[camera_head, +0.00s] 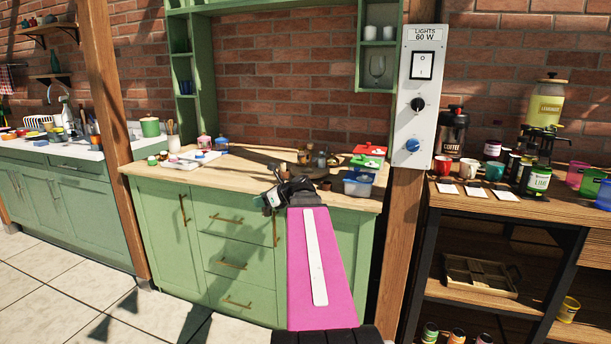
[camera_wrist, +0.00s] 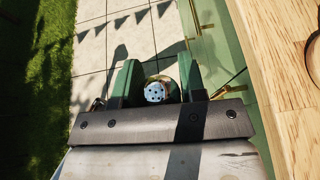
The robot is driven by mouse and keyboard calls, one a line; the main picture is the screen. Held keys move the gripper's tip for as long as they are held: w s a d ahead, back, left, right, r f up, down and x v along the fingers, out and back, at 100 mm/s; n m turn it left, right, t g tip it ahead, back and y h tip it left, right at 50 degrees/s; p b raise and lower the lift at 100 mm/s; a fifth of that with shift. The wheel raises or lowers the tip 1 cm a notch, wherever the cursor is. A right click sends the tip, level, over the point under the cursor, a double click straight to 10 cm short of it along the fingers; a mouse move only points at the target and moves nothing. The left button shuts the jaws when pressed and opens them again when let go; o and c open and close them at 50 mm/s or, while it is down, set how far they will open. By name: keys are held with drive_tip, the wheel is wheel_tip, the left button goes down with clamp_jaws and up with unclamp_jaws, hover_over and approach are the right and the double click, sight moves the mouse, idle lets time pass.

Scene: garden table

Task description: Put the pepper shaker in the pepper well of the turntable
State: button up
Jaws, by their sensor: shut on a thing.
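My gripper (camera_wrist: 158,78) has green fingers shut around a shaker (camera_wrist: 155,92) with a pale, round top dotted with dark holes. Only its top and part of its rim show; I cannot read which spice it holds. In the head view my gripper (camera_head: 270,200) is at the front edge of the green cabinet's wooden counter, and the shaker cannot be made out clearly there. The turntable (camera_head: 313,172) appears as a dark round piece on the counter, behind and right of my gripper, with small items on it. Its wells are too small to tell apart.
The wooden counter's edge (camera_wrist: 262,60) is right of the shaker in the wrist view; tiled floor lies below. A white tray (camera_head: 190,160) lies at the left. The counter's front middle looks fairly clear.

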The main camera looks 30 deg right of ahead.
drive_tip(key=w+d+r+m+t+h, duration=0.1)
drive_tip(key=d+r+m+t+h, duration=0.15)
drive_tip(key=d+r, duration=0.75)
drive_tip(key=shift+m+h, duration=0.45)
drive_tip(key=w+d, duration=0.3)
drive_tip(key=d, duration=0.1)
drive_tip(key=w+d, duration=0.3)
drive_tip(key=d, duration=0.1)
drive_tip(key=w+d, duration=0.3)
drive_tip(key=d, duration=0.1)
drive_tip(key=shift+w+d+f, duration=0.2)
drive_tip(key=shift+d+f, duration=0.05)
drive_tip(key=shift+f, duration=0.05)
drive_tip(key=w+d, duration=0.2)
drive_tip(key=d, duration=0.1)
drive_tip(key=shift+w, duration=0.3)
drive_tip(key=shift+s+a+f, duration=0.15)
drive_tip(key=shift+f, duration=0.25)
drive_tip(key=shift+s+a+f, duration=0.15)
drive_tip(key=shift+f, duration=0.25)
drive_tip(key=o, duration=0.7)
drive_tip(key=v, duration=1.2)
drive_tip(key=shift+w+r, duration=0.1)
drive_tip(key=shift+r, duration=0.1)
